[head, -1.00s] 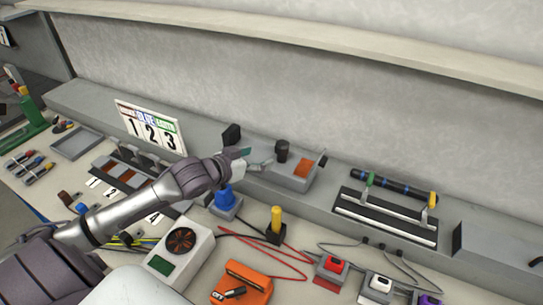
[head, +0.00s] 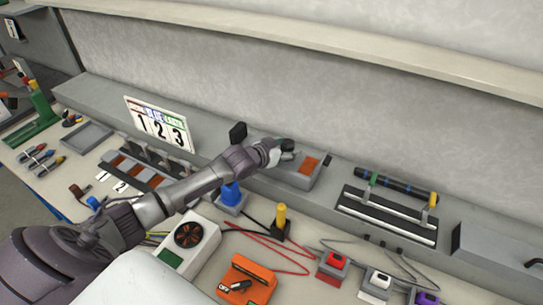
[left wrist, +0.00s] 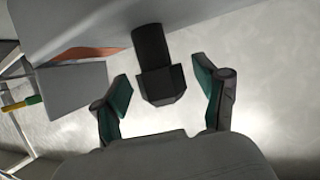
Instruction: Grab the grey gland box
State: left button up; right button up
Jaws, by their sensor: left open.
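The grey gland box (head: 302,176), with an orange patch on top, sits on the grey ledge at the back of the bench. In the left wrist view its grey body (left wrist: 100,22) fills the top, and its black gland (left wrist: 152,62) sticks out toward my gripper. My left gripper (head: 284,151) is at the box's left end and hides the gland in the head view. In the left wrist view the fingers (left wrist: 162,75) are open on either side of the gland, with gaps visible. My right gripper is not in view.
A 1-2-3 sign (head: 158,125) and a small black block (head: 238,132) stand left of the box. A rack with a dark rod (head: 395,186) stands to the right.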

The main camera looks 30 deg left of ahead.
pick_arm(q)
jog(key=shift+w, duration=0.15)
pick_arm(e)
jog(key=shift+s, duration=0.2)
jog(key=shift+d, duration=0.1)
pick_arm(q)
jog(key=shift+c, duration=0.8)
grip_shut()
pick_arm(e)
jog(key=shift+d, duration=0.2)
pick_arm(q)
jog(key=shift+r, duration=0.1)
